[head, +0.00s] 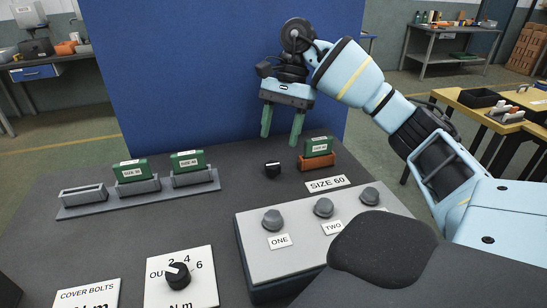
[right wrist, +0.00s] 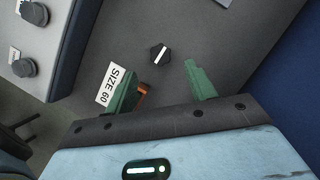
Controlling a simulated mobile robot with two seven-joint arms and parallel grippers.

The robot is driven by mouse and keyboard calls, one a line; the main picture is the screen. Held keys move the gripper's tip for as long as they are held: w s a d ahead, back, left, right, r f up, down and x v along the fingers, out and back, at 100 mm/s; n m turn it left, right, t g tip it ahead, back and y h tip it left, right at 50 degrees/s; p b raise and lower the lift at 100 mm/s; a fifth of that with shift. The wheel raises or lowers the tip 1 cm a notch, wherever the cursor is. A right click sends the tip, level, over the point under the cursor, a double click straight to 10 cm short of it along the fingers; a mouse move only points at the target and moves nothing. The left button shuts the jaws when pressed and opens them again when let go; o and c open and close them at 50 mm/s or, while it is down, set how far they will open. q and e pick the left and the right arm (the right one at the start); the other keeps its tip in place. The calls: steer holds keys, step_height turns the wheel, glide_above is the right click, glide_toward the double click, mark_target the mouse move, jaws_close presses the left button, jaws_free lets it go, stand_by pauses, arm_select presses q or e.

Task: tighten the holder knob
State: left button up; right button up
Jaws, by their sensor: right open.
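The holder knob (head: 272,168) is a small black knob with a white mark, on the dark table left of the orange holder (head: 318,162). A green block (head: 318,146) stands in that holder. My right gripper (head: 281,138) is open and empty, its green fingers pointing down above and behind the knob, apart from it. In the right wrist view the knob (right wrist: 160,55) shows whole, just beyond the space between the fingertips (right wrist: 159,72), its white mark slanting. One finger mostly hides the orange holder (right wrist: 143,92) there. My left gripper is not in view.
A SIZE 60 label (head: 327,183) lies before the holder. A grey box (head: 290,252) with several knobs stands in front. Grey holders (head: 82,194) with green blocks are at left. A dial plate (head: 180,290) is front left. A blue panel (head: 200,70) rises behind.

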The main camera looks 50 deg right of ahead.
mark_target(273, 164)
steer(key=x, duration=0.5)
steer(key=shift+d+b, duration=0.1)
steer(key=shift+b, duration=0.25)
steer(key=shift+x, duration=0.9)
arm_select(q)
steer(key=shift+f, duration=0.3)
arm_select(e)
steer(key=c, duration=0.8)
steer(key=shift+c, duration=0.8)
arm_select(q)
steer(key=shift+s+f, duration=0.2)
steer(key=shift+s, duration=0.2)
